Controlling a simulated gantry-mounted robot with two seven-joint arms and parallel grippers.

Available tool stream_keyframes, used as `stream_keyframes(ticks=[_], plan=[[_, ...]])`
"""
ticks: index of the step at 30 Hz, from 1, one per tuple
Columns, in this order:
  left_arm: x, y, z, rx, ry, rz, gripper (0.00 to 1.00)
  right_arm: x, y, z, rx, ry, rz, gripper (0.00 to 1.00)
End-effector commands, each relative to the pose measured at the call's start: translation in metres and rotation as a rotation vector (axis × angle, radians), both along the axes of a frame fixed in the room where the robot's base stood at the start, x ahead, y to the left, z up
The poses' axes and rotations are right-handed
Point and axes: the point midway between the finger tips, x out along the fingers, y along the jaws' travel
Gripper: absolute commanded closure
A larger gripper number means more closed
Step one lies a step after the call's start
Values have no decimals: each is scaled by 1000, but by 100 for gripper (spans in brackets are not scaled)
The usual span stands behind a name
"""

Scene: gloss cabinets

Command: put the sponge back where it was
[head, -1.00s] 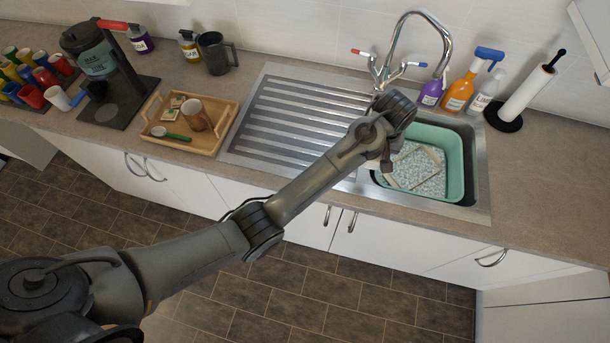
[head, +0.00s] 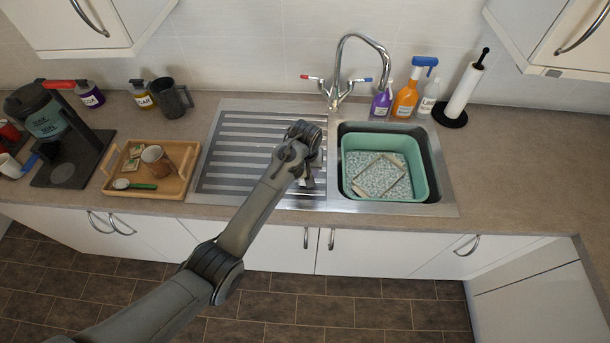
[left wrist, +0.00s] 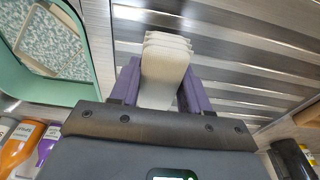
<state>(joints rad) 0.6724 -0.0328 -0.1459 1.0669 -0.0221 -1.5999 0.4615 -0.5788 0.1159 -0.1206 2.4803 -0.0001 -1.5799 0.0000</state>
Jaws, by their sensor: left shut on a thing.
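A pale beige block with a wavy far edge, which looks like the sponge (left wrist: 163,70), is between the purple fingers of my left gripper (left wrist: 160,88) in the left wrist view. The gripper is shut on it. In the head view my left gripper (head: 306,180) is over the right end of the ribbed drainboard (head: 245,150), left of the green tub (head: 425,150). The wrist hides most of the sponge there. The tub sits in the sink and holds speckled, foamy-looking water with a pale rectangular outline in it. My right gripper is not in view.
A tap (head: 340,85) stands behind the sink. Purple (head: 381,103), orange (head: 405,100) and clear (head: 428,100) bottles and a paper roll (head: 465,92) stand right of it. A wooden tray (head: 178,183) with a cup and brush is at left. The right counter is clear.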

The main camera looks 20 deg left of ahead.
Motion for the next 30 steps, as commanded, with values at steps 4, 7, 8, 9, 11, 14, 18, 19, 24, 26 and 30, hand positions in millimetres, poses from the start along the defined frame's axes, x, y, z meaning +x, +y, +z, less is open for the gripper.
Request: stream_keyframes(ticks=[4,7,8,9,11,14,18,19,24,26,30], plan=[[1,3,-5,0,0,0,78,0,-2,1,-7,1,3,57],[1,3,-15,0,2,-1,78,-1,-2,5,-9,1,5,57],[0,3,-19,0,3,0,78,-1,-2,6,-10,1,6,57],[0,3,-24,0,2,0,78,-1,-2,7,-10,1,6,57],[1,3,-31,1,1,0,78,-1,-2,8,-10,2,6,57],[1,3,-39,0,0,1,78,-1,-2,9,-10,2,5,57],[1,3,-42,-1,-1,1,78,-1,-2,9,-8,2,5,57],[1,3,-42,-1,-1,1,78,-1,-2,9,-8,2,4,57],[1,3,-43,-1,-1,1,78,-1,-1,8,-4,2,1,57],[1,3,-44,0,0,1,78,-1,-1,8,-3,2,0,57],[1,3,-45,-1,0,0,40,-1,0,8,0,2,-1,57]])
